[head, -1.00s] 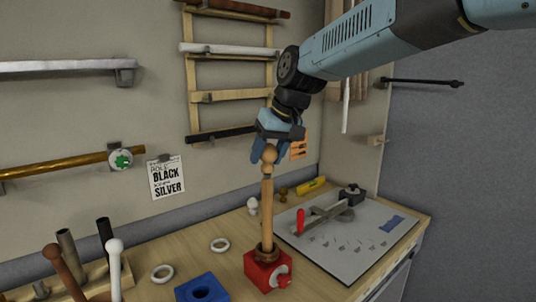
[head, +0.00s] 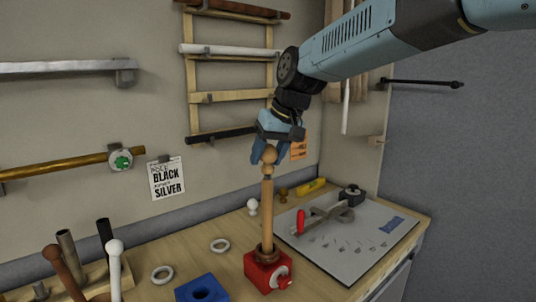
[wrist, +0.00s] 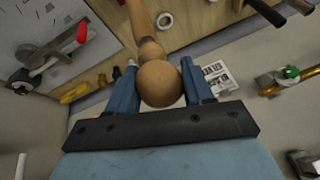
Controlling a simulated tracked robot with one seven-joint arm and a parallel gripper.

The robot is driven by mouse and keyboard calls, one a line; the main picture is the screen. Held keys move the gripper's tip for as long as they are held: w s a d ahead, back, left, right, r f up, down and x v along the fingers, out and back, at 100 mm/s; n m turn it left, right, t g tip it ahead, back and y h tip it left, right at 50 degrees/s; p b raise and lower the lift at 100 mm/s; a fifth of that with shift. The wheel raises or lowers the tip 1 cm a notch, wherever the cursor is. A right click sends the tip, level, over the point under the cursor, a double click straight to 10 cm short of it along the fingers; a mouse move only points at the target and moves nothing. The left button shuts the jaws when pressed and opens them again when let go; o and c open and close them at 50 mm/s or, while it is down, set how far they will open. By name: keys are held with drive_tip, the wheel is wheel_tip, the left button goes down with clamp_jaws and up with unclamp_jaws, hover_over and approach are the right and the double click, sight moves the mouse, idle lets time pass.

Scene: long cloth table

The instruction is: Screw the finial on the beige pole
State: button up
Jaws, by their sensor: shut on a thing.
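The beige pole (head: 268,215) stands upright in a red clamp block (head: 266,270) on the workbench, with a brown ring around its foot. The light wood ball finial (head: 269,157) sits at the top of the pole, in line with it. My gripper (head: 265,152) comes down from above with its blue fingers on either side of the finial. In the wrist view the finial's ball (wrist: 160,83) lies between the two fingers, and the pole (wrist: 138,20) runs away behind it. The gripper is shut on the finial. The joint between finial and pole is too small to judge.
A blue block with a hole (head: 202,289) and white rings (head: 220,245) lie left of the clamp. Capped poles (head: 114,262) stand in a rack at front left. A grey board (head: 345,240) with a red-handled tool is at right. Wall racks (head: 230,97) stand behind the arm.

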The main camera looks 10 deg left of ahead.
drive_tip(key=shift+f, duration=0.65)
idle(0.8)
drive_tip(key=o, duration=1.1)
